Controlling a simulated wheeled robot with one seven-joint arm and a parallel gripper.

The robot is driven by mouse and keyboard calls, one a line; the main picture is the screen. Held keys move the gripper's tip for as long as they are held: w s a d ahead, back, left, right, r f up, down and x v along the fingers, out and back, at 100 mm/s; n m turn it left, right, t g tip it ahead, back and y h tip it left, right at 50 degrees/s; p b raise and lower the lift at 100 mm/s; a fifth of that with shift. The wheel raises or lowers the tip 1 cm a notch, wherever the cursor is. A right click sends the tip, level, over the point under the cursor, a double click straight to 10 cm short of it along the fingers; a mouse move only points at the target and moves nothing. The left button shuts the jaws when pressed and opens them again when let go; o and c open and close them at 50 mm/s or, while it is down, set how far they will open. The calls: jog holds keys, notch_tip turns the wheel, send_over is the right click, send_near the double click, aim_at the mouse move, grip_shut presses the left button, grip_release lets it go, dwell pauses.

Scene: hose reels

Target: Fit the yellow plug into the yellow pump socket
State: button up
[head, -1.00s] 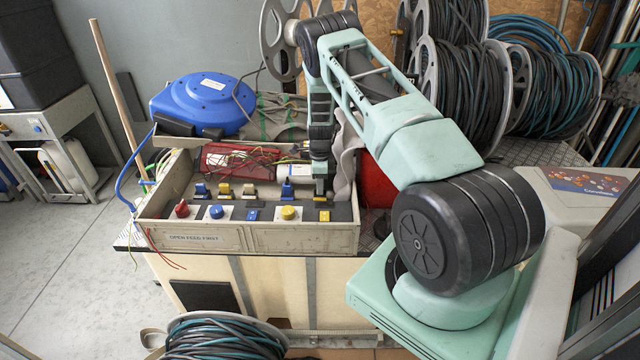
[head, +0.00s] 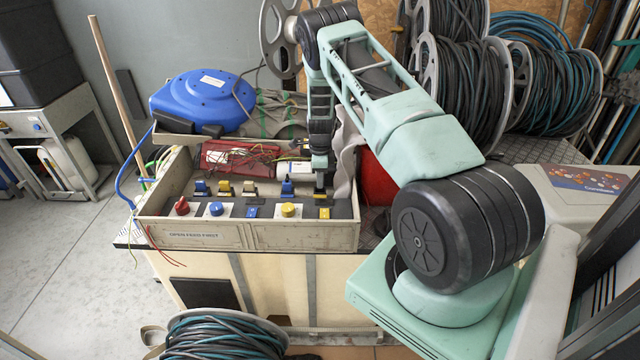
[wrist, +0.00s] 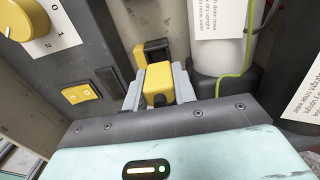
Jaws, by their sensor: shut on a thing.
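My gripper (wrist: 158,94) is shut on the yellow plug (wrist: 158,80), a small yellow block between its two grey fingers. In the wrist view a dark socket with yellow parts (wrist: 141,54) sits just beyond the plug, against the box wall. The plug hides part of this socket, and I cannot tell whether the two touch. In the head view my gripper (head: 320,178) points down into the right end of the control box (head: 215,237), over the back row behind the yellow switch (head: 324,213). The plug is too small to make out clearly there.
A yellow knob (head: 288,210), blue knob (head: 216,209) and red knob (head: 182,207) stand along the box front. Blue and yellow fittings line the row behind. A white cylinder (wrist: 216,45) with a green wire stands close right of the socket. Grey cloth hangs beside my wrist.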

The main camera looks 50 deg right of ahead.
notch_tip(320, 180, up, 6)
jog(key=shift+r+b, duration=0.15)
jog(key=shift+b, duration=0.55)
jog(key=shift+r, duration=0.35)
jog(key=shift+r+n, duration=0.2)
jog(key=shift+n, duration=0.3)
jog(key=n, duration=0.5)
jog(key=shift+f, duration=0.35)
jog(key=n, duration=0.4)
jog(key=shift+f, duration=0.35)
jog(key=n, duration=0.3)
jog(key=shift+f+n, duration=0.3)
jog(key=shift+n, duration=0.1)
jog(key=n, duration=0.4)
jog(key=shift+a+f, duration=0.1)
jog(key=shift+f, duration=0.25)
